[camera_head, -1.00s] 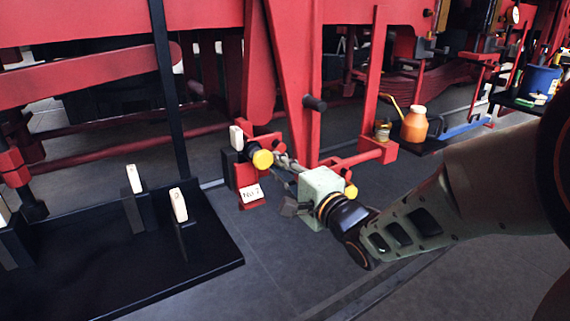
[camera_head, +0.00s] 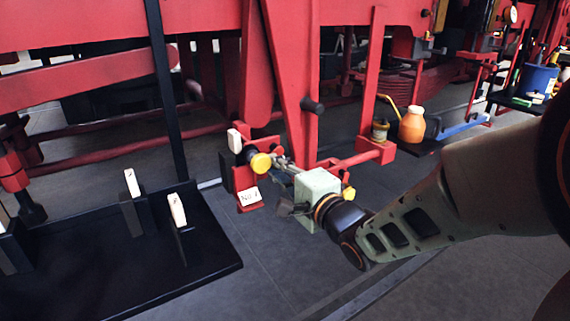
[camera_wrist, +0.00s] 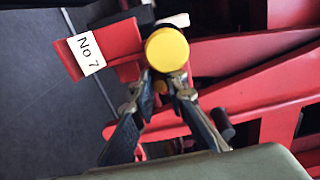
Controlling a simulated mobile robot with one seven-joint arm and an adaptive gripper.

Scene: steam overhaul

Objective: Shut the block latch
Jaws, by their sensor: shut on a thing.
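The block latch's yellow round knob (camera_head: 260,163) stands at the red bracket with a white "No 7" label (camera_head: 249,198). In the wrist view the knob (camera_wrist: 167,49) is at the upper middle, beside the label (camera_wrist: 86,54). My gripper (camera_head: 284,163) reaches in from the right. In the wrist view its two fingers (camera_wrist: 162,86) close in just below the knob and are shut on the knob's handle. The grip point is partly hidden by the knob and fingertips. A cream block (camera_head: 235,140) sits just left of the knob.
A black tray (camera_head: 90,285) with cream-topped stands is at left. An orange jar (camera_head: 412,124) stands behind. Grey floor is open in front.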

